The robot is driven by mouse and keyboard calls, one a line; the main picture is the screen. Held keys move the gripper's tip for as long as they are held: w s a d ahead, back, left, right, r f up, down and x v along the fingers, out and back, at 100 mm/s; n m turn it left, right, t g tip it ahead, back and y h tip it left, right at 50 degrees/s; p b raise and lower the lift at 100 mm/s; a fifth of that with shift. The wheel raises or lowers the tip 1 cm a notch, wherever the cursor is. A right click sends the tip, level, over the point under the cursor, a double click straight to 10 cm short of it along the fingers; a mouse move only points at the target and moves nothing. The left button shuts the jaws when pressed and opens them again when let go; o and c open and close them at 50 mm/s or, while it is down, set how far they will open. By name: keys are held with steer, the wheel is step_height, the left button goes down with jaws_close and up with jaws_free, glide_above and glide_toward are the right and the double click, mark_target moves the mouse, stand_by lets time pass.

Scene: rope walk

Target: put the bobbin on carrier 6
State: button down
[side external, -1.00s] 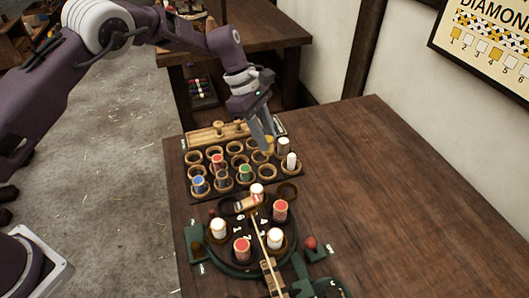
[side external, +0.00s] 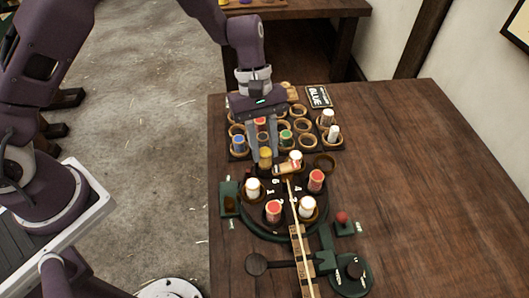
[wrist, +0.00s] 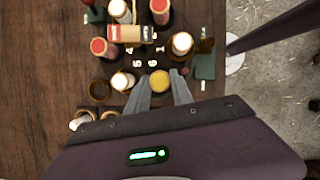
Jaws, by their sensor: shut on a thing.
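My gripper (side external: 262,157) is shut on the yellow-topped bobbin (side external: 265,160), which is upright at the back left of the round green braiding plate (side external: 236,223). In the wrist view the gripper (wrist: 159,92) has a finger on each side of the bobbin (wrist: 159,82). A white "6" lies just beyond the bobbin there. The seat of carrier 6 is hidden beneath or behind the bobbin; I cannot tell whether they touch. Other carriers hold white bobbins (side external: 252,186) and red bobbins (side external: 316,180).
The bobbin rack (side external: 318,144) behind the plate holds blue (side external: 239,143), green (side external: 285,136) and white bobbins. A white bobbin (side external: 295,156) stands close right of my gripper. An empty dark cup (side external: 325,163) is farther right. The right side of the table (side external: 430,200) is clear.

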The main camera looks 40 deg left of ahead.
steer(key=shift+f, duration=1.15)
steer(key=shift+f, duration=0.1)
steer(key=c, duration=1.1)
jaws_free()
steer(key=v, duration=1.2)
steer(key=shift+s+r, duration=0.1)
steer(key=shift+r, duration=0.15)
